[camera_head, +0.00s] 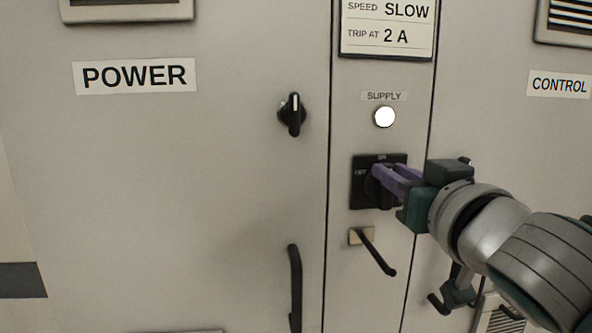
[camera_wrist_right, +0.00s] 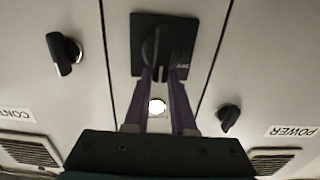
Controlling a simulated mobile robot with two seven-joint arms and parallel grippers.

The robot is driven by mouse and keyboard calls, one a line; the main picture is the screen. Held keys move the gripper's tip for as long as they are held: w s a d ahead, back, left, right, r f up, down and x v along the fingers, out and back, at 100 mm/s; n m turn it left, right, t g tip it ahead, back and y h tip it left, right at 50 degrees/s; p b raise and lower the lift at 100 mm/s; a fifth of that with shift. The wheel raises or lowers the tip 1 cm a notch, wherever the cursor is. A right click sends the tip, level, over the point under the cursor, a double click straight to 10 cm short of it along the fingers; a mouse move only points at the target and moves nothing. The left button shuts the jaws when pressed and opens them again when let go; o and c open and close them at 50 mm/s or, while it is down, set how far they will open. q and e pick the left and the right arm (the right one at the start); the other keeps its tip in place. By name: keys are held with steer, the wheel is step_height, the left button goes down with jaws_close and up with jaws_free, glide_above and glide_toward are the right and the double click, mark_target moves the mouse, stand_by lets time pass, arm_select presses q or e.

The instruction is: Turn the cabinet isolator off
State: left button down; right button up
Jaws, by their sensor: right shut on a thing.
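The cabinet isolator is a black square plate (camera_head: 357,199) with a black rotary handle (camera_head: 371,188), on the narrow middle panel. ON is marked at its top and OFF at its left. In the right wrist view, which looks upside down, the isolator plate (camera_wrist_right: 187,32) and its handle (camera_wrist_right: 158,46) also show. The handle stands roughly upright, in line with the ON mark. My right gripper (camera_head: 380,174) is shut on the handle, its purple fingers (camera_wrist_right: 161,76) on either side of it and partly hiding it in the head view. My left gripper is not in view.
A lit white SUPPLY lamp (camera_head: 384,117) sits above the isolator. Below it, a black lever (camera_head: 377,254) sticks out from a small plate. The POWER door at left has a black knob (camera_head: 292,114) and a long handle (camera_head: 295,290). The CONTROL door (camera_head: 480,100) is at right.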

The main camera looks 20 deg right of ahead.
mark_target(366, 185)
jaws_close()
steer(key=n, duration=0.3)
steer(key=a+n, duration=0.1)
steer(key=n, duration=0.2)
steer(key=n+p, duration=0.1)
steer(key=n, duration=0.2)
steer(key=shift+w+a+f, duration=0.2)
steer(key=shift+a+f, duration=0.15)
steer(key=shift+f, duration=0.05)
steer(key=n, duration=0.3)
steer(key=f+n, duration=0.1)
steer(key=n, duration=0.1)
steer(key=shift+a, duration=0.3)
steer(key=shift+w+f+n, duration=0.1)
steer(key=shift+f+n, duration=0.1)
steer(key=shift+n, duration=0.75)
steer(key=shift+f+n, duration=0.15)
steer(key=shift+n, duration=0.8)
